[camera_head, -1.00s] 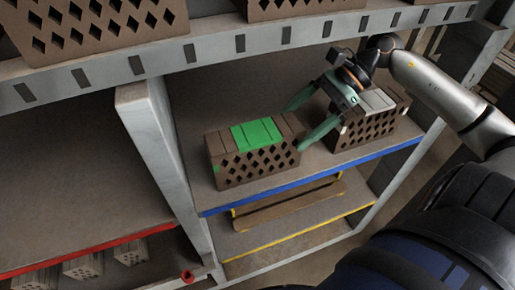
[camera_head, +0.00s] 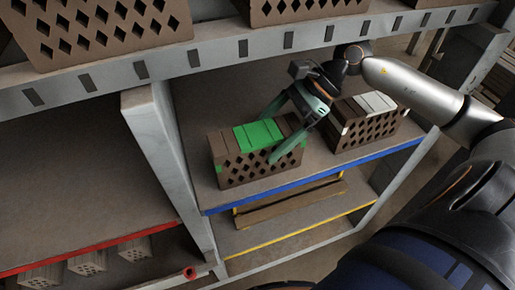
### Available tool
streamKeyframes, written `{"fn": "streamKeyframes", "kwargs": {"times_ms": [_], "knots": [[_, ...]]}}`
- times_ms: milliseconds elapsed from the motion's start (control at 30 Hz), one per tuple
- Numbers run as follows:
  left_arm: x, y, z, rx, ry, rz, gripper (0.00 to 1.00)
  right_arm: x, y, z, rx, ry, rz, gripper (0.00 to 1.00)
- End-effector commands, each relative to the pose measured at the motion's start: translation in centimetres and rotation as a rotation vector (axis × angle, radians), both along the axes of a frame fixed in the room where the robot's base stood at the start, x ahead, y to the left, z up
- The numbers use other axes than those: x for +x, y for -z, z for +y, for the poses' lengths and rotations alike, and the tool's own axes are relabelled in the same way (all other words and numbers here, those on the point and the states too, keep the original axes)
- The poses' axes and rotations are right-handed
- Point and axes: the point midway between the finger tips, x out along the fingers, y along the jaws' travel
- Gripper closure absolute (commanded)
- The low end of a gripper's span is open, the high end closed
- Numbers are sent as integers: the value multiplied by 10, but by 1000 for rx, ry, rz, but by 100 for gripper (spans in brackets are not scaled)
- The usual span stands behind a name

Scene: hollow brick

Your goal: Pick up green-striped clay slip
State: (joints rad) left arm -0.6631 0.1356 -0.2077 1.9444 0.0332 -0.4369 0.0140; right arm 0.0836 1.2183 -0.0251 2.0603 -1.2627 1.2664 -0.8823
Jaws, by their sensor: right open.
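The green-striped brick (camera_head: 240,165) is brown with diamond-shaped holes and a green band over its top. It stands on the shelf with the blue front edge. My right gripper (camera_head: 280,133) is open, with its green fingers at the right part of this brick. One finger is behind the brick and the other comes down in front of its right end. Whether they touch it I cannot tell. My left gripper is not in view.
A white-striped brick (camera_head: 370,124) stands close on the right, on the same blue-edged shelf (camera_head: 300,182). An upright post (camera_head: 165,150) is on the left. A shelf beam and more bricks (camera_head: 100,30) are above. A yellow-edged shelf (camera_head: 290,234) lies below.

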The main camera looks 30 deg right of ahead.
Motion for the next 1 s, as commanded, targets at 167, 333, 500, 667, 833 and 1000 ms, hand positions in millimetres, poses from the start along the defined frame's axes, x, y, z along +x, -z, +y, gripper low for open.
{"fn": "streamKeyframes", "kwargs": {"times_ms": [167, 333, 500, 667, 833, 1000], "knots": [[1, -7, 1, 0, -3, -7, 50, 4, -4, 18, 6, -5, -5, 0], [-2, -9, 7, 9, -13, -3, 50, 10, -4, 40, 5, -6, -6, 0], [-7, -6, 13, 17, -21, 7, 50, 11, 6, 48, 2, -2, -1, 0], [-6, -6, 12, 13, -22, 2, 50, 12, 8, 49, 1, -1, -2, 0], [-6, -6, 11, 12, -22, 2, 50, 12, 8, 48, 0, -2, -2, 10], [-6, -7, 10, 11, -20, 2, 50, 12, 8, 48, 0, -2, -2, 29]]}}
